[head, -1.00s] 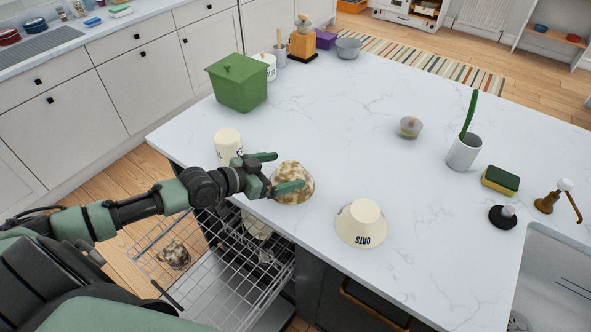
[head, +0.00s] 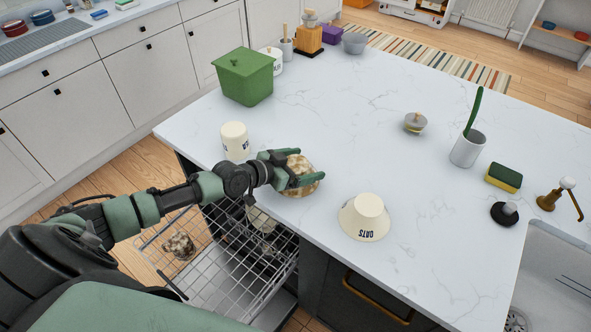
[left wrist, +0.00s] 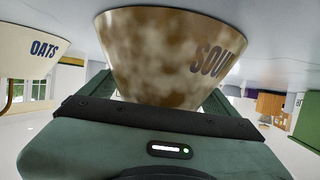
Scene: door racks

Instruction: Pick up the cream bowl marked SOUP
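The cream bowl marked SOUP (head: 300,166) stands upside down on the island near its front edge, heavily blotched with brown stains. The fingers look open, and I cannot see firm contact. The left gripper's fingers (left wrist: 158,92) also show beside the bowl in the wrist view. My right gripper is out of view.
A clean bowl marked OATS (head: 364,216) stands upside down to the right. A cream canister (head: 235,141) and a green bin (head: 244,78) are to the left. An open dishwasher rack (head: 225,262) lies below the arm. The island's middle is mostly clear.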

